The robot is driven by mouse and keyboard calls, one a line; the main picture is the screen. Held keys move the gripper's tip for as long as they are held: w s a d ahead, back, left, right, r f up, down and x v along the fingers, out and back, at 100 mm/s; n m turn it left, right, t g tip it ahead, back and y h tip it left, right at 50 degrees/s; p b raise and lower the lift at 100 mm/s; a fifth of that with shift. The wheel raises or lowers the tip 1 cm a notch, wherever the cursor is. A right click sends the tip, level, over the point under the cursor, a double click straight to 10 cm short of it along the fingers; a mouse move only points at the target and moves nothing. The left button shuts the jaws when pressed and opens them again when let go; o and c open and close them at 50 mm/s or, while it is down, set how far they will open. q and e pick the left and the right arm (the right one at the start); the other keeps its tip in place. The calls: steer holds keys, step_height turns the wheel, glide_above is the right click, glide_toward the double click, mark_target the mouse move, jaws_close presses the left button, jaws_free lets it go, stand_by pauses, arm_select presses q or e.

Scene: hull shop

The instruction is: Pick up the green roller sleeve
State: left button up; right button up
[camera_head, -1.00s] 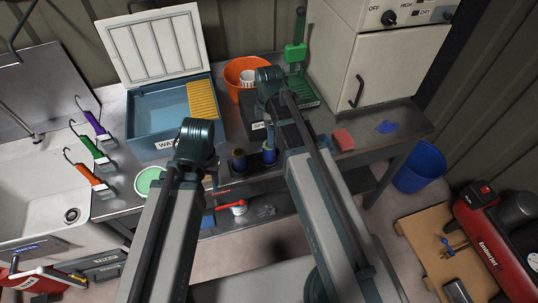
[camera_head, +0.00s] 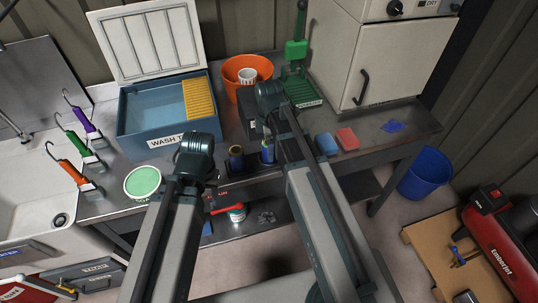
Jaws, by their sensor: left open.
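Two small upright cylinders stand at the bench's front edge: a dark one with a tan top (camera_head: 236,158) and a blue one with a greenish upper part (camera_head: 267,151), partly behind my right arm. My left gripper (camera_head: 212,184) shows only in part beyond its wrist, open, left of and nearer than the dark cylinder. Nothing is visible in it. My right gripper is mostly hidden by its own arm, so its jaws cannot be read.
On the bench are a blue wash tub (camera_head: 138,114), an orange bucket (camera_head: 234,72), a green-lidded tin (camera_head: 142,181), a green stand (camera_head: 296,49), blue (camera_head: 327,144) and red (camera_head: 347,139) blocks. Purple, green (camera_head: 77,144) and orange hooked tools lie left. A blue bin (camera_head: 424,172) stands right.

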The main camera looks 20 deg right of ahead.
step_height(320, 180, down, 3)
steer(key=shift+f+b, duration=0.1)
steer(key=shift+b, duration=1)
arm_select(q)
step_height(320, 180, down, 3)
arm_select(e)
steer(key=c, duration=1.4)
steer(key=shift+c, duration=0.2)
arm_select(q)
steer(key=shift+r, duration=0.1)
arm_select(e)
steer(key=shift+r, duration=0.2)
